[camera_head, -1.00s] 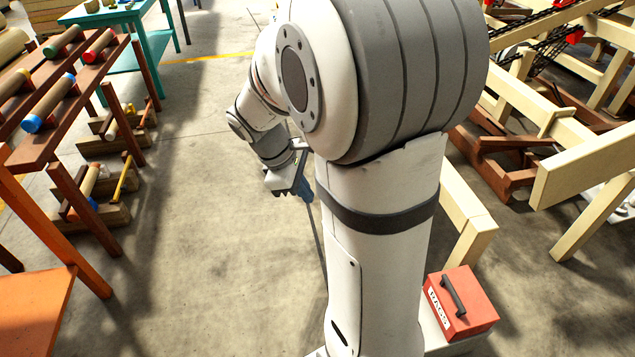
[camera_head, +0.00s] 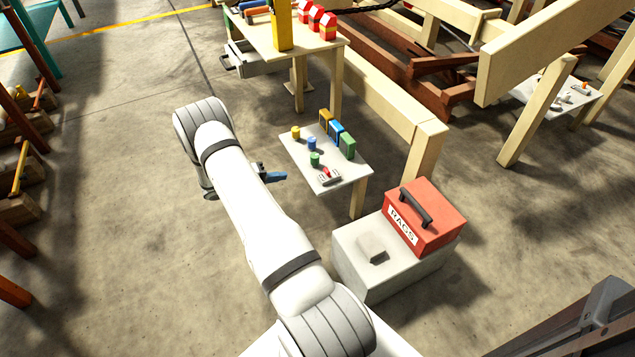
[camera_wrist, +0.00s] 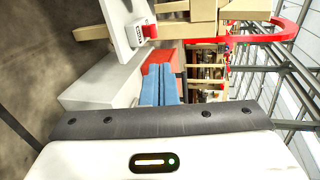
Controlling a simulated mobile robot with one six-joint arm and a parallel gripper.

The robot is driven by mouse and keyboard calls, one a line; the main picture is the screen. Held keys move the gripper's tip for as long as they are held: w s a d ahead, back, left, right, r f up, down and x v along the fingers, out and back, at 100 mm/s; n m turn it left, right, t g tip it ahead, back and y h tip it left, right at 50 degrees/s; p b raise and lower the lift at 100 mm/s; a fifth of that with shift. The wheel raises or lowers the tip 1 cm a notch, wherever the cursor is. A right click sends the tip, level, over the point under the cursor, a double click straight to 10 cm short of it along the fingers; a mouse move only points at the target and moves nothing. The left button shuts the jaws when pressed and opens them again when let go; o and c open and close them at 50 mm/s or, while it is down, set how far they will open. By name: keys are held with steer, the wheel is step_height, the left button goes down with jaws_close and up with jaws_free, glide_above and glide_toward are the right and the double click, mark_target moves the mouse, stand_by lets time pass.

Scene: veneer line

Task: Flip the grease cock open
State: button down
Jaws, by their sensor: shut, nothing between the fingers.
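A small whitish fitting with a red part (camera_head: 328,177), which looks like the grease cock, sits at the near end of a small grey table (camera_head: 345,170). It also shows at the top of the wrist view (camera_wrist: 143,32), seen sideways. Its lever position is too small to tell. My gripper (camera_head: 284,177), with blue fingers, is left of the table, apart from the fitting. In the wrist view the blue fingers (camera_wrist: 159,72) are together with nothing between them.
Several coloured cylinders and blocks (camera_head: 337,132) stand on the same table. A red RAGS box (camera_head: 427,220) sits on a grey block (camera_head: 365,279) nearer me. Timber beams (camera_head: 375,95) lie behind.

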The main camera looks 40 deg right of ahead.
steer(key=shift+d+f+n, duration=0.25)
steer(key=shift+f+n, duration=0.25)
steer(key=shift+f, duration=0.45)
steer(key=b, duration=0.5)
glide_toward(327, 173)
steer(key=x, duration=0.3)
steer(key=w+x, duration=0.1)
steer(key=x, duration=0.1)
steer(key=shift+d+f, duration=0.3)
steer(key=shift+f, duration=0.1)
steer(key=shift+s+d, duration=0.2)
steer(key=shift+d, duration=0.4)
